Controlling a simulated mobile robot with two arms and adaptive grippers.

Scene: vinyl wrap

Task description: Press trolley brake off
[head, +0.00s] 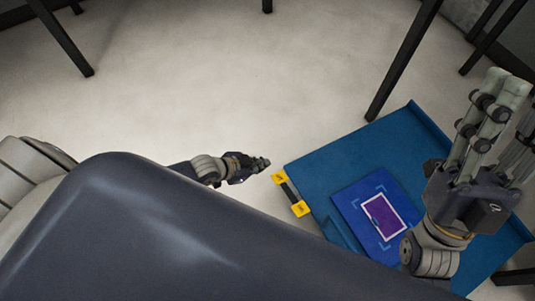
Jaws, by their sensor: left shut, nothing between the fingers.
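The blue trolley (330,160) stands at the right of the head view. The brake (290,193) sits on its left edge, a dark bar between two yellow end pads with small marks too small to read. My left gripper (262,164) is shut and empty, just left of the upper yellow pad and apart from it. My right gripper (497,100) is raised over the right side of the trolley, its fingers pointing up in the picture; whether it is open or shut is unclear. It hides part of the trolley top.
A blue panel with a white-edged purple rectangle (384,216) lies on the trolley. Dark legs (403,62) stand behind it, with more at the upper left and right. The pale floor (220,80) left of the trolley is clear. My own dark body fills the lower left.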

